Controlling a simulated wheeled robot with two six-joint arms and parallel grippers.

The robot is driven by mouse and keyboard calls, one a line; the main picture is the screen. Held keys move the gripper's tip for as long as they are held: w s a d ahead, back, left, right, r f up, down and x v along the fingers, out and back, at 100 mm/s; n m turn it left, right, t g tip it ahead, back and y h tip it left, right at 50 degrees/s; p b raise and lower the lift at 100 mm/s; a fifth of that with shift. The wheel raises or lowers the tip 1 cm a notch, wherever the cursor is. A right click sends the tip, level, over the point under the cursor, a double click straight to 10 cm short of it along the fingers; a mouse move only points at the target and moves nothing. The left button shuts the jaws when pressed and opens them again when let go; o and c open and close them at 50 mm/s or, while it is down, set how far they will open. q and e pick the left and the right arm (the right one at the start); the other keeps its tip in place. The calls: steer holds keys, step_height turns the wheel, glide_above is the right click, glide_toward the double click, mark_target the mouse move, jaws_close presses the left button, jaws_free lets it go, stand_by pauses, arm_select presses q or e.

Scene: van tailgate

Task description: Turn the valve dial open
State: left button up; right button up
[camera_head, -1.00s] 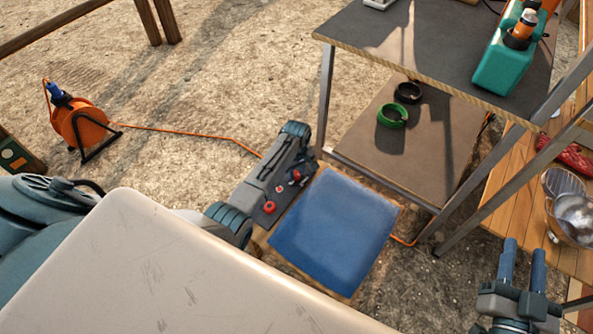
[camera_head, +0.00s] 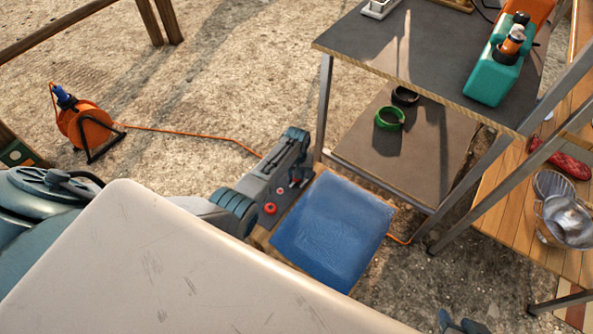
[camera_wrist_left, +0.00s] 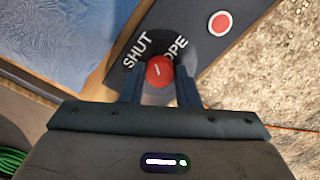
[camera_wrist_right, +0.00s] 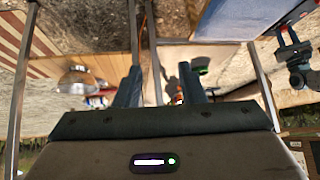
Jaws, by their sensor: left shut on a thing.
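The valve dial is a red round knob (camera_wrist_left: 159,71) with a white mark, on a dark panel (camera_wrist_left: 205,50) lettered SHUT and OPE, the rest covered. My left gripper (camera_wrist_left: 159,82) has its fingers on both sides of the dial and is shut on it. In the head view my left gripper (camera_head: 294,177) is small, over the panel beside a blue pad (camera_head: 330,225), and hides most of the dial. My right gripper (camera_head: 460,322) shows only its fingertips at the bottom edge; it is open and empty in the right wrist view (camera_wrist_right: 160,85).
A red button (camera_head: 269,208) sits on the panel near the dial. A metal-legged shelf table (camera_head: 400,50) holds a teal canister (camera_head: 492,75), with a green ring (camera_head: 389,118) on its lower shelf. An orange cable reel (camera_head: 85,128) stands on the ground at left.

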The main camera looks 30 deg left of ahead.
arm_select(q)
steer(key=m+p, duration=0.1)
steer(key=m, duration=0.4)
steer(key=shift+r+p, duration=0.15)
steer(key=shift+p, duration=0.25)
steer(key=shift+m+p, duration=0.45)
steer(key=shift+m, duration=2.05)
arm_select(e)
steer(key=shift+s+d+r+g+h, duration=0.7)
steer(key=shift+s+d+r+g, duration=0.35)
steer(key=shift+d+r+g, duration=0.35)
arm_select(q)
steer(key=shift+w, duration=0.1)
arm_select(e)
steer(key=shift+a, duration=0.15)
arm_select(q)
steer(key=o, duration=1)
steer(key=shift+c, duration=0.2)
steer(key=shift+r, duration=0.25)
step_height(320, 180, up, 2)
steer(key=shift+r+p, duration=0.25)
steer(key=shift+p, duration=0.75)
step_height(320, 180, up, 8)
steer(key=p, duration=0.2)
steer(key=shift+f, duration=0.25)
arm_select(e)
step_height(320, 180, down, 9)
steer(key=d+g, duration=0.2)
steer(key=shift+w+f+h, duration=0.15)
steer(key=shift+w+h, duration=0.15)
